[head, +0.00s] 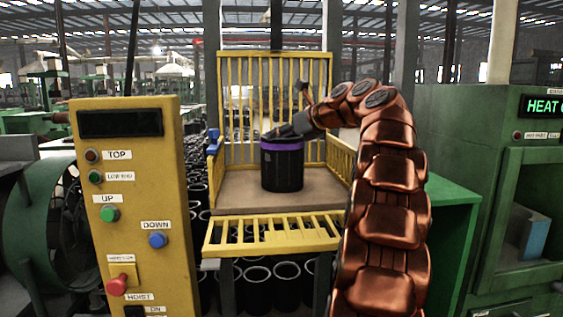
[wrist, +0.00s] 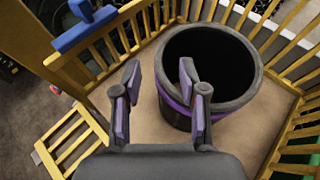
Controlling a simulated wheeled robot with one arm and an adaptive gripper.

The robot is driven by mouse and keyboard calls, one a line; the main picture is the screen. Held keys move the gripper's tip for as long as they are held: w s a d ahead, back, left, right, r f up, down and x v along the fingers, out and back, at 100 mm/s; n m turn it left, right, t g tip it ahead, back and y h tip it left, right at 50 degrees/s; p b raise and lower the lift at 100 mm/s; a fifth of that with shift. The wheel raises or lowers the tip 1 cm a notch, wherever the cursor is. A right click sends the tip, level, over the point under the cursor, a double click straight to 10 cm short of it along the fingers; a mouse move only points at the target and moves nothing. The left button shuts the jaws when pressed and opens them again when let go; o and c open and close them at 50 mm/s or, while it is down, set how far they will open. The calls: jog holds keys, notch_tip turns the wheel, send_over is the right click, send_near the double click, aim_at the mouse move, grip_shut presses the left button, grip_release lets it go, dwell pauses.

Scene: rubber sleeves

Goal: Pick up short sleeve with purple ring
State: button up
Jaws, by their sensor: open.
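The short black sleeve with a purple ring (head: 282,168) stands upright on the brown floor of a yellow railed platform in the head view. The purple band runs around it near its top. In the wrist view the sleeve (wrist: 210,75) is at the upper right, with its dark open top facing the camera. My gripper (wrist: 158,75) is open, its two purple-padded fingers apart. In that view the right finger overlaps the sleeve's near left rim and the left finger is left of the sleeve. In the head view my gripper (head: 272,133) is at the sleeve's top left; contact cannot be told.
Yellow railings (head: 273,95) enclose the platform (head: 230,192), with a lowered yellow gate (head: 272,233) in front. A blue part (wrist: 85,26) sits on the left rail. A yellow hoist control panel (head: 137,205) is at left, a green machine (head: 490,190) at right. Several black sleeves (head: 287,285) stand below.

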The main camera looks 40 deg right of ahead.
jog(key=x, duration=0.4)
jog(key=shift+w+f, duration=0.1)
jog(key=shift+c, duration=0.4)
grip_shut()
